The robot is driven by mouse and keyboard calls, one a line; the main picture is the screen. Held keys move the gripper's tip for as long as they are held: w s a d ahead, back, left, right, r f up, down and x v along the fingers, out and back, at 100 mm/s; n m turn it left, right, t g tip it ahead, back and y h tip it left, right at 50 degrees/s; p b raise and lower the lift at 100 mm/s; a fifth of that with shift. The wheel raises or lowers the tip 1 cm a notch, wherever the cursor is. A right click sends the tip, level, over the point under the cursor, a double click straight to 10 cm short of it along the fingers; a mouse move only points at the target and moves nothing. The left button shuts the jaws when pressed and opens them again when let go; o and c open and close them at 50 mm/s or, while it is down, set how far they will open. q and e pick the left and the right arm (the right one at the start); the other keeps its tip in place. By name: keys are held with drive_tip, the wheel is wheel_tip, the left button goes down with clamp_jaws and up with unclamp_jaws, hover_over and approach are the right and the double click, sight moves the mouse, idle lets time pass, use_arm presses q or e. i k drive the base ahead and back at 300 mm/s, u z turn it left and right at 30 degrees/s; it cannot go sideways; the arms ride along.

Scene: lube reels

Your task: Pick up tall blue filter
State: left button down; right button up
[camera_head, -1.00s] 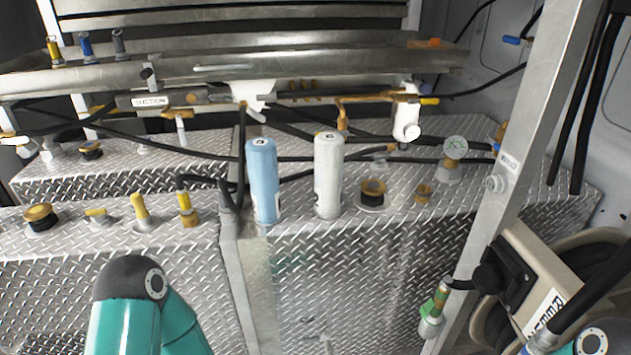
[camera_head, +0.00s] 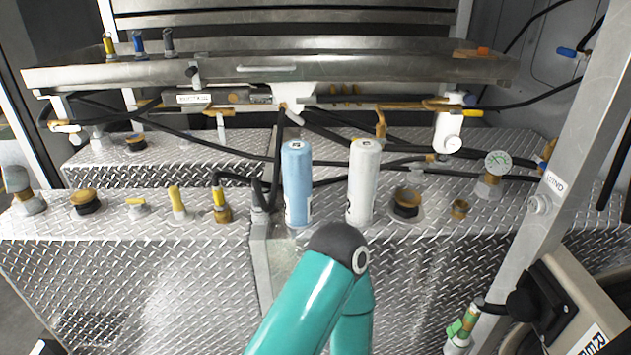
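The tall blue filter (camera_head: 297,184) stands upright on the diamond-plate ledge near the middle of the view. A white filter (camera_head: 363,183) of similar height stands upright just to its right, with a gap between them. A teal arm link of mine with a dark rounded joint rises from the bottom centre. Its joint shows just below and in front of the two filters. Neither gripper shows, so I cannot see where they are relative to the blue filter.
Valves and caps line the ledge (camera_head: 140,233). A bent black pipe (camera_head: 238,180) stands close left of the blue filter. Black hoses and a metal tray (camera_head: 270,70) lie behind. A slanted metal post (camera_head: 568,190) and a hose reel (camera_head: 575,310) stand at right.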

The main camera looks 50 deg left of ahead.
sight(296, 154)
drive_tip(key=u, duration=0.05)
drive_tip(key=k, duration=1.05)
drive_tip(key=u, duration=3.3)
drive_tip(key=k, duration=0.1)
drive_tip(key=z, duration=1.4)
drive_tip(key=i, duration=1)
